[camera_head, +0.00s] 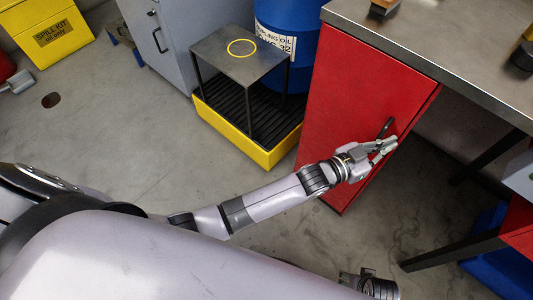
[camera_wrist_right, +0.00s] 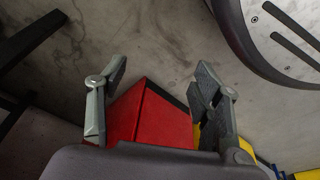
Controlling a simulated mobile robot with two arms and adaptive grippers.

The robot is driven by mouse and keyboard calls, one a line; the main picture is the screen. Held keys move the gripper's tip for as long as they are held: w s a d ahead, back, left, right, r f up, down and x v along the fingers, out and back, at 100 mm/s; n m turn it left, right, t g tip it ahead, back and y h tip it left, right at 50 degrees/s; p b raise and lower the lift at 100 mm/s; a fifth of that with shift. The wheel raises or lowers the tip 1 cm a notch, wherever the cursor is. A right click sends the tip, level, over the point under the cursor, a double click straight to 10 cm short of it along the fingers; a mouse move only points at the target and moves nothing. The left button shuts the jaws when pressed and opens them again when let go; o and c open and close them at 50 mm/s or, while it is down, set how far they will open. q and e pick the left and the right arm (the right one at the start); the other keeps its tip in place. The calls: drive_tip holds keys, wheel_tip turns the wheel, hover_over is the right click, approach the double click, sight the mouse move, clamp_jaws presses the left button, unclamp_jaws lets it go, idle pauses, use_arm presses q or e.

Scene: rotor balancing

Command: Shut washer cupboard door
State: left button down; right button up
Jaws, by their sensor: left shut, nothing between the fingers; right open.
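The red washer cupboard door (camera_head: 358,95) is under the metal worktop in the head view, with a dark bar handle (camera_head: 385,128) near its right edge. I cannot tell whether it is fully flush with its frame. My left gripper (camera_head: 388,146) is shut and empty, just below the handle and in front of the door's right part. Whether it touches the door is unclear. My right gripper (camera_head: 352,279) is low at the bottom edge. In the right wrist view it is open (camera_wrist_right: 160,82), with a red cupboard part (camera_wrist_right: 150,118) showing beyond its fingers.
A yellow spill tray (camera_head: 245,138) with a small metal stand (camera_head: 225,48) and a blue oil drum (camera_head: 290,30) stand left of the cupboard. The metal worktop (camera_head: 450,40) overhangs, with table legs at right. Grey floor (camera_head: 120,130) is open at left.

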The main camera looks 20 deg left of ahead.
use_arm(q)
drive_tip(key=shift+w+d+r, duration=0.2)
drive_tip(key=shift+w+r, duration=0.05)
drive_tip(key=shift+w, duration=0.35)
use_arm(e)
drive_tip(key=shift+w+a+r, duration=0.1)
drive_tip(key=shift+w+r, duration=0.05)
drive_tip(key=shift+r, duration=0.55)
